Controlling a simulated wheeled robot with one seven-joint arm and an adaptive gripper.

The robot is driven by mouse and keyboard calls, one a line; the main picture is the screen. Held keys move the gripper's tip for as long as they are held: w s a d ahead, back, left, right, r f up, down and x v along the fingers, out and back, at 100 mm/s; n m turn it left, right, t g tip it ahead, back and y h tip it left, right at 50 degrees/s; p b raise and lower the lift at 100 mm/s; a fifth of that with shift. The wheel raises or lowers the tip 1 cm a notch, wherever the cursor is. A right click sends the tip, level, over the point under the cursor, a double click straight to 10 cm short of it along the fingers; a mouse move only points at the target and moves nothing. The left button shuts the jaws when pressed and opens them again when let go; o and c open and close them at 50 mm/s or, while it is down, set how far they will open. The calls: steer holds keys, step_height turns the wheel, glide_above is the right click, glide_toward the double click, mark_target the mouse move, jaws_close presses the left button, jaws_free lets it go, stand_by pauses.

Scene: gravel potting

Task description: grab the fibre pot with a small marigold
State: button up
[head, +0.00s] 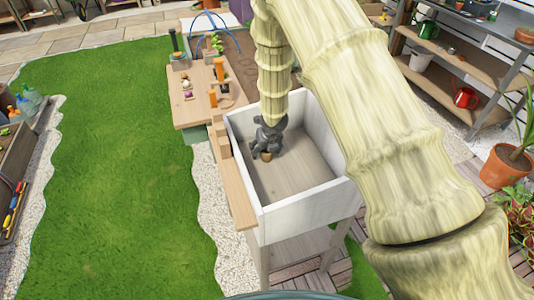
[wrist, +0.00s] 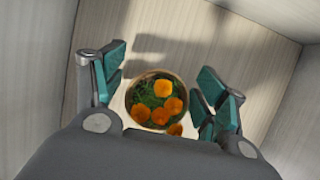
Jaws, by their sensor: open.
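The fibre pot with a small marigold (wrist: 157,102) is in the wrist view, with several orange blooms over dark green leaves inside a round tan rim. It stands on the wooden floor of a white-walled box. My gripper (wrist: 159,98) is open, with its teal-padded fingers on either side of the pot and visible gaps between. In the head view my gripper (head: 264,148) reaches down into the box, and a small tan part of the pot (head: 266,156) shows below it. The gripper hides most of the pot there.
The white-walled box (head: 302,211) stands on legs, and its walls surround my gripper. The box floor right of the pot is clear. A wooden bench (head: 193,108) with small items stands at the back left. Shelves (head: 452,87) and a potted plant (head: 506,166) are at the right.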

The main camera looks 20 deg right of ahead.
steer(key=shift+c, duration=0.4)
steer(key=c, duration=1)
steer(key=shift+r, duration=0.15)
